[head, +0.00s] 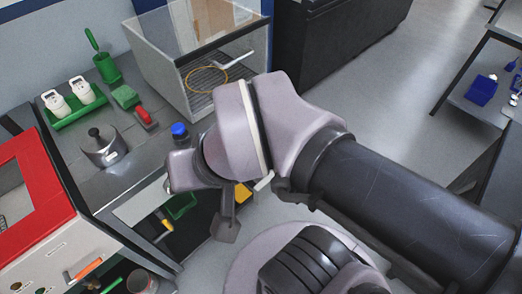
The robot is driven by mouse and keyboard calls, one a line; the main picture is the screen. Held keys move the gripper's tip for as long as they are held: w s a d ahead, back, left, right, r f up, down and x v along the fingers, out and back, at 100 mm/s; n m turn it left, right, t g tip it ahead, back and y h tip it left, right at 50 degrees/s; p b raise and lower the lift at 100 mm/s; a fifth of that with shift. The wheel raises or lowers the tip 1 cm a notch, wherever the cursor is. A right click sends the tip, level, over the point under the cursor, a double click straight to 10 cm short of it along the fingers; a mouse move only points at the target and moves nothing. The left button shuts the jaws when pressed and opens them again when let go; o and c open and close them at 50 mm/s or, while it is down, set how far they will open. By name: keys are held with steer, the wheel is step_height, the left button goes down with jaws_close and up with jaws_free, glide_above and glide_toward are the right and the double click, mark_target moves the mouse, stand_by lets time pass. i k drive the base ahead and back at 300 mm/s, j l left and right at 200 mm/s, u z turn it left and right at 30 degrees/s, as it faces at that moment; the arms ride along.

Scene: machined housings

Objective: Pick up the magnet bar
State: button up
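I cannot pick out the magnet bar with certainty in the head view. A small red block-like item (145,118) lies on the grey counter, but I cannot tell what it is. My gripper (227,222) hangs below my arm's wrist at the counter's front edge, largely hidden by the arm. A dark flat piece shows at its lower end. I cannot see whether it is open or shut, or whether it holds anything.
The counter (135,187) carries a green tray (70,118) with white bottles, a green sponge (125,97), a metal pot (103,150) and a blue-capped bottle (181,133). A clear-fronted cabinet (190,60) stands behind. A red-framed machine (45,180) stands left.

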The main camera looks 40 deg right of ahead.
mark_target(146, 120)
steer(key=i+j+z, duration=0.25)
steer(key=i+j, duration=0.15)
steer(key=i+j+z, duration=0.25)
steer(key=i+j, duration=0.2)
steer(key=i, duration=0.05)
